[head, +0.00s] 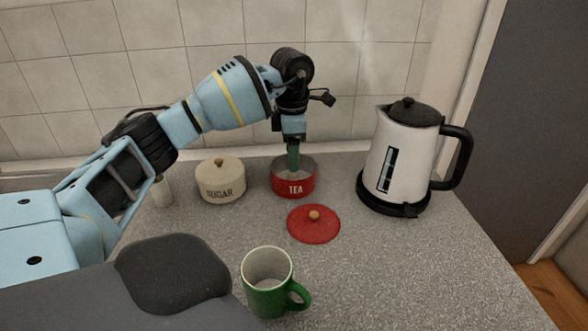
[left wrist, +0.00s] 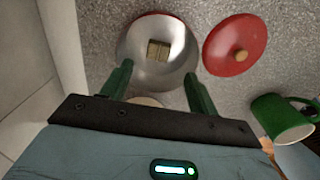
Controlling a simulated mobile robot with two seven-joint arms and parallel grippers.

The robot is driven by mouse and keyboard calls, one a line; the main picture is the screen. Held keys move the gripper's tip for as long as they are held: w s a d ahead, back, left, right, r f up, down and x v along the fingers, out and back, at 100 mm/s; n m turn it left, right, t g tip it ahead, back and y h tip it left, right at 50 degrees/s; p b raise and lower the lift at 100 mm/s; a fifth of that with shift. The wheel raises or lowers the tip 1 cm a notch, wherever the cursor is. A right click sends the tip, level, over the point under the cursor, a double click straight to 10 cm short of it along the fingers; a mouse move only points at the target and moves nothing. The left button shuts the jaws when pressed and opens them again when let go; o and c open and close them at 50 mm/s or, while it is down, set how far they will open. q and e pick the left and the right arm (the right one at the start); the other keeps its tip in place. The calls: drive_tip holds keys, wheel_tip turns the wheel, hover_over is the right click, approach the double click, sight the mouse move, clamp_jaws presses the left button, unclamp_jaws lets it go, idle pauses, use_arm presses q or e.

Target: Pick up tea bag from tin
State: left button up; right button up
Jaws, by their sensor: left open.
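The red tin (head: 294,188) marked TEA stands open on the counter near the back wall. The tea bag (left wrist: 158,51), a small tan square, lies on the tin's floor in the left wrist view; in the head view I cannot make it out. My left gripper (head: 293,165) points straight down at the tin's mouth. Its green fingers (left wrist: 158,86) are apart with nothing between them, and the tea bag shows beyond them. I cannot tell how far the tips reach below the rim. My right gripper is not in view.
The tin's red lid (head: 314,224) lies flat in front of it. A cream SUGAR tin (head: 221,181) stands close on the left. A white kettle (head: 401,155) stands to the right, and a green mug (head: 268,283) in front. The counter's right front is clear.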

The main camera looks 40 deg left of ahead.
sight(294, 177)
use_arm(q)
drive_tip(key=shift+w+f, duration=0.2)
drive_tip(key=shift+f, duration=0.7)
drive_tip(key=shift+w+f, duration=0.15)
drive_tip(key=shift+f, duration=2.35)
drive_tip(key=shift+c, duration=0.4)
drive_tip(key=c, duration=1)
